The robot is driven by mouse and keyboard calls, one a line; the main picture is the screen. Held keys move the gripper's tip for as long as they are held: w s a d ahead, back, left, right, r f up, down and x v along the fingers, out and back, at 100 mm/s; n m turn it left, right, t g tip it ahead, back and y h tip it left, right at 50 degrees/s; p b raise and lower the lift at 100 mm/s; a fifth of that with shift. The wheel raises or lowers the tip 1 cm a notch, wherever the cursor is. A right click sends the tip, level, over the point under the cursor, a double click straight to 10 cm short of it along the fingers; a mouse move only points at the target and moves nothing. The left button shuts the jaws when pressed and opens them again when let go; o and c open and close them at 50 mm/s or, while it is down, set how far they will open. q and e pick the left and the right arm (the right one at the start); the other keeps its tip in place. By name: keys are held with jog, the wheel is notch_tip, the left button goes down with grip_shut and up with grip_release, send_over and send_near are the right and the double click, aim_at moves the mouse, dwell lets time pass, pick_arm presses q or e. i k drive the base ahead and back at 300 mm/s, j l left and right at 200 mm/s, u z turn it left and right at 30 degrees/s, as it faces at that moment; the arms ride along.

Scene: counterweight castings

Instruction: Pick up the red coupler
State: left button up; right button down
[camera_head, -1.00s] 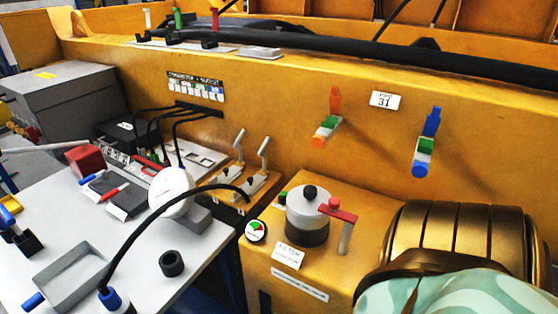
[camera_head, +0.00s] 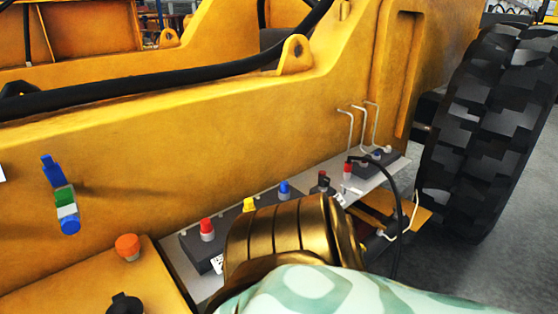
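A red-capped coupler (camera_head: 207,229) with a pale grey collar stands upright on a dark block on the grey ledge along the yellow wall. A second, smaller red-capped fitting (camera_head: 347,170) stands farther right on the ledge, beside a black cable. I cannot tell which of the two is the red coupler meant. Neither of my grippers is in view, and no gripper touches either red part. The ledge's near middle part is hidden in the foreground.
Yellow (camera_head: 250,204), blue (camera_head: 284,190) and dark (camera_head: 323,181) fittings stand between the red ones. An orange knob (camera_head: 127,246) is at lower left. A black cable (camera_head: 398,205) hangs at right. A large tyre (camera_head: 492,130) stands beyond the ledge. Grey floor is open at lower right.

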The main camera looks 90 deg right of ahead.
aim_at(348, 165)
jog(key=z, duration=3.3)
jog(key=i+l+u, duration=0.15)
jog(key=i+l, duration=0.15)
jog(key=l, duration=0.2)
